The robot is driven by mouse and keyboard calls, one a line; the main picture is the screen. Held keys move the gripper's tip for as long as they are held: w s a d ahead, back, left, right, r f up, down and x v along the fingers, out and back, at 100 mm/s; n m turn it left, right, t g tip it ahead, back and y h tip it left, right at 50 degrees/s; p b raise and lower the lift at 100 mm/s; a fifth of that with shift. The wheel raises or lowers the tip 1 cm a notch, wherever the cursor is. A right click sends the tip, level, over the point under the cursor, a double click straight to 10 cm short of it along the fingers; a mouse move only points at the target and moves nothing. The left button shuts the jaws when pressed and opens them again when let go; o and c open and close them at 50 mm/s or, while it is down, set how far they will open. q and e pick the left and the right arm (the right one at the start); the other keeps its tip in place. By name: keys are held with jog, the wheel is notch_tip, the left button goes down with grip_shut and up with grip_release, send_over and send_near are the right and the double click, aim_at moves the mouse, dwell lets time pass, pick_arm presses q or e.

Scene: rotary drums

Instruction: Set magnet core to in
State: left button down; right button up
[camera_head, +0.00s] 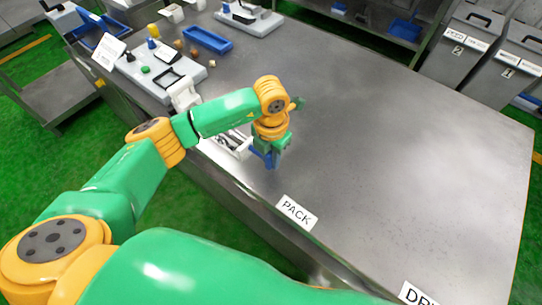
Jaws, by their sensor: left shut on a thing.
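My left gripper (270,158) points down over the near edge of the steel table, behind the PACK label. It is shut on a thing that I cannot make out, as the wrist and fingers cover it. Blue shows at the fingertips, and I cannot tell whether it is finger or held thing. A white tray-like thing (233,147) with dark parts lies just left of the gripper, partly hidden by my arm. I cannot pick out a magnet core for certain. My right gripper is not in view.
A white board (165,84) with a green knob and a dark piece stands at the upper left, near a blue tray (207,40). Another white-based device (249,18) is at the back. Grey bins (463,48) stand beyond the table. The table's middle and right are clear.

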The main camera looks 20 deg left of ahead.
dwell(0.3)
pick_arm(q)
jog(key=shift+w+a+f+b, duration=0.1)
jog(key=shift+w+a+b, duration=0.15)
jog(key=shift+a+b, duration=0.2)
jog(key=shift+w+a+f+b, duration=0.1)
jog(key=shift+w+a+b, duration=0.15)
jog(key=shift+a, duration=0.3)
jog(key=shift+w+a+r, duration=0.1)
jog(key=shift+a+r, duration=0.05)
jog(key=shift+a, duration=0.2)
jog(key=c, duration=0.8)
grip_release()
jog(key=shift+a, duration=0.15)
jog(key=shift+o, duration=0.2)
notch_tip(320, 180, up, 7)
jog(key=b, duration=0.2)
jog(key=shift+r, duration=0.15)
